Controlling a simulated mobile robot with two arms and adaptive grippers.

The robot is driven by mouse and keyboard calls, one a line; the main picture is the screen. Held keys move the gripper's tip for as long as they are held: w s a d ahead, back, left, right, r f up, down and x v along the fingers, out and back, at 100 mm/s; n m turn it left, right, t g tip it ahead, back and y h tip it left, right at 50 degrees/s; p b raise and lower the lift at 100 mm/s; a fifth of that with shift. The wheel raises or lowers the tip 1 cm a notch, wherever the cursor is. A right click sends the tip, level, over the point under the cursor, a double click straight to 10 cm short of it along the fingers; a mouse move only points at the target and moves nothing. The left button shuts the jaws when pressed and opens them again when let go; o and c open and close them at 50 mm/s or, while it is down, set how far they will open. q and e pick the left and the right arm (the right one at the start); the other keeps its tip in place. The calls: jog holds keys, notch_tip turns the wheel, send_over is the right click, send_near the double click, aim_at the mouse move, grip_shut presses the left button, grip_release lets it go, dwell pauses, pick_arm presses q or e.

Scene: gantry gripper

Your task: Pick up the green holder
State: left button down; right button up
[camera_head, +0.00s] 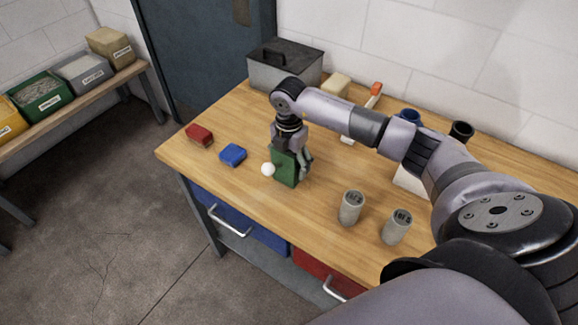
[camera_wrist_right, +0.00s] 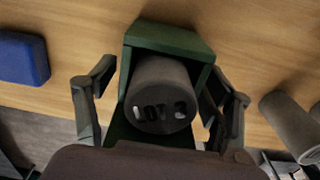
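The green holder (camera_head: 285,170) stands on the wooden table near its front edge, left of the middle in the head view. In the right wrist view the holder (camera_wrist_right: 165,38) has a grey cylinder (camera_wrist_right: 160,90) marked "LOT" and a digit inside its frame. My right gripper (camera_head: 292,153) is down over the holder, partly hiding it. In the wrist view its fingers (camera_wrist_right: 160,90) stand on either side of the holder. A narrow gap shows at the left finger; contact at the right finger is unclear. My left gripper is not in view.
A white ball (camera_head: 267,169) is close beside the holder. Blue (camera_head: 232,155) and red (camera_head: 200,135) blocks lie to the left. Two grey cylinders (camera_head: 352,208) (camera_head: 397,227) stand to the right. A grey metal box (camera_head: 284,66) is at the back.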

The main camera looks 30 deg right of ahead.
jog(key=c, duration=1.1)
jog(key=shift+w+r, duration=0.1)
jog(key=shift+r, duration=0.1)
